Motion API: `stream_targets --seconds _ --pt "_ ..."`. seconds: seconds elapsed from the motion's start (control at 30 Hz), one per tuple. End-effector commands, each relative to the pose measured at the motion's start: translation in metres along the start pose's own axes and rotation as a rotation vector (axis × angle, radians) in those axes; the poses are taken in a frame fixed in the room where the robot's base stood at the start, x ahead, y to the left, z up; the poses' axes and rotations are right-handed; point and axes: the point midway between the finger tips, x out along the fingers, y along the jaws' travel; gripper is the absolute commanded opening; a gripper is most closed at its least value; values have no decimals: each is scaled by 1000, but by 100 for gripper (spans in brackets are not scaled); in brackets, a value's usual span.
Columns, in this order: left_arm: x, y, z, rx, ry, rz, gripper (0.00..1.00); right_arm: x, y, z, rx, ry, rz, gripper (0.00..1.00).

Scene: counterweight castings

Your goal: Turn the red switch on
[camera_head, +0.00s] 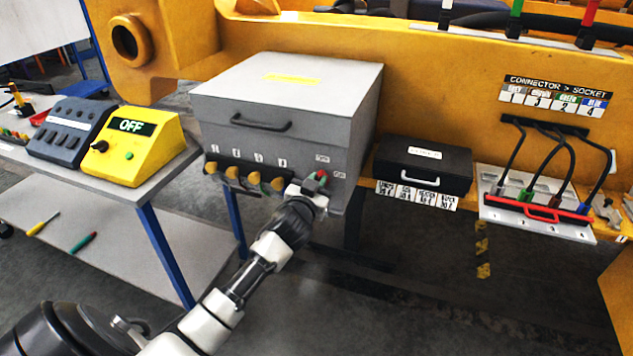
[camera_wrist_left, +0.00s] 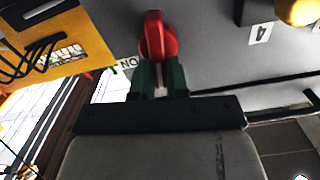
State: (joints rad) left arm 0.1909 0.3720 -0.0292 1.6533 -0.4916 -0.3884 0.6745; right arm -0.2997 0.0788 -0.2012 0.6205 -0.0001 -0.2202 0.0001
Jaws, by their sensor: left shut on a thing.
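The red switch (camera_head: 322,174) is on the front face of the grey box (camera_head: 345,140), at its lower right, beside small labels that seem to read OFF and ON. My left gripper (camera_head: 316,187) is at the switch, shut on it, and hides part of it. In the left wrist view, the red switch (camera_wrist_left: 157,36) stands between the green fingertips of my left gripper (camera_wrist_left: 159,78), its handle along the fingers. An ON label shows upside down just left of the fingers. My right gripper is not in view.
Several yellow knobs (camera_head: 254,177) line the box's front, left of the switch. A yellow box with an OFF display (camera_head: 131,126) stands on the table at left. A black case (camera_head: 424,165) and a connector tray (camera_head: 490,211) are at right.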

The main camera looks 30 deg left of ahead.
Motion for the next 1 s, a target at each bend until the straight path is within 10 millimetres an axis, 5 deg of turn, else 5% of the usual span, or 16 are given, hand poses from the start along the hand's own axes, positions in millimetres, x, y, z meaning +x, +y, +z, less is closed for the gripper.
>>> stream_targets --seconds 1.0 --pt "0 15 8 956 -2 2 0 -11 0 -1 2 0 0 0"
